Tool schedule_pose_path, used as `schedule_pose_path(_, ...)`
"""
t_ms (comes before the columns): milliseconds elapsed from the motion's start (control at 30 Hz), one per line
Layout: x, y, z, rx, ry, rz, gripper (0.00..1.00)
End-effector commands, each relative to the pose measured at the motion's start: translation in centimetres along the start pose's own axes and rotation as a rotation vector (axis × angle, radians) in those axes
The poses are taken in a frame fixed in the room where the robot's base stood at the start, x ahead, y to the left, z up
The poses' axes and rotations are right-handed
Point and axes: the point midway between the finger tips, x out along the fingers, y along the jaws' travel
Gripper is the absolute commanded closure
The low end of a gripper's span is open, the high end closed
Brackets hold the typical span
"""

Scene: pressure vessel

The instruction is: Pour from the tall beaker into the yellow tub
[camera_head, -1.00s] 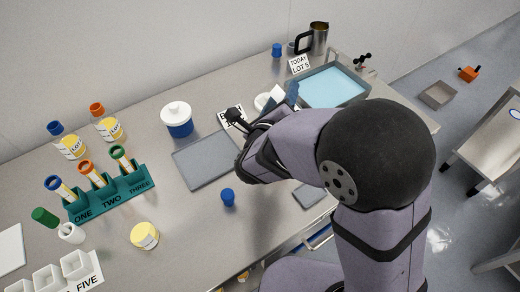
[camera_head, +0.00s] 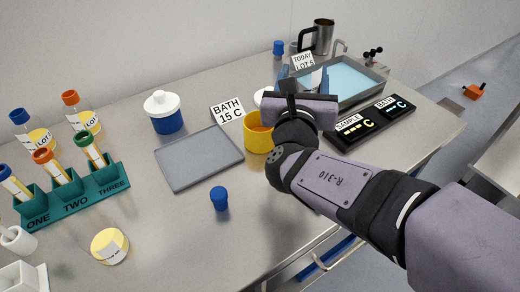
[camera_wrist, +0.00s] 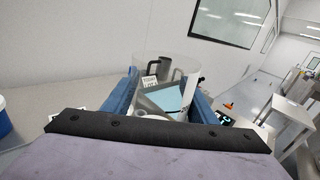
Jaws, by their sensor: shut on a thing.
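The yellow tub (camera_head: 254,142) stands on the bench beside the grey pad, partly covered by my wrist at its right. My gripper (camera_head: 304,80) is behind and to the right of the tub, near the front left edge of the blue bath. Its two blue fingers are shut on the tall clear beaker, which is mostly hidden in the head view. In the wrist view the beaker (camera_wrist: 165,66) sits between the fingers (camera_wrist: 163,102), looks roughly upright, and shows the bench things through its wall. I cannot tell its liquid level.
The bath tray (camera_head: 350,85) and a steel jug (camera_head: 322,36) are at the back right. A display (camera_head: 372,122) lies right of my wrist. The grey pad (camera_head: 198,158), a white-lidded blue jar (camera_head: 165,115), a blue stopper (camera_head: 219,198) and a tube rack (camera_head: 75,200) are to the left.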

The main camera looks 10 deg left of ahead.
Motion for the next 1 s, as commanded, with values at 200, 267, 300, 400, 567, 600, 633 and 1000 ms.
schedule_pose_path(200, -0.1, -0.4, -0.2, 0.077, -0.022, 0.000, 0.70)
schedule_pose_path(267, -0.1, -0.4, 0.0, 0.076, -0.021, 0.000, 0.70)
schedule_pose_path(300, -0.1, -0.4, 0.0, 0.076, -0.021, 0.000, 0.70)
schedule_pose_path(400, -0.1, -0.4, 0.0, 0.075, -0.021, 0.000, 0.70)
schedule_pose_path(567, -0.1, -0.4, 0.5, 0.074, -0.021, 0.000, 0.70)
schedule_pose_path(600, -0.1, -0.5, 0.7, 0.074, -0.021, 0.000, 0.70)
schedule_pose_path(633, -0.1, -0.5, 0.9, 0.074, -0.021, -0.001, 0.70)
schedule_pose_path(1000, -0.2, -0.6, 3.0, 0.074, -0.020, 0.000, 0.70)
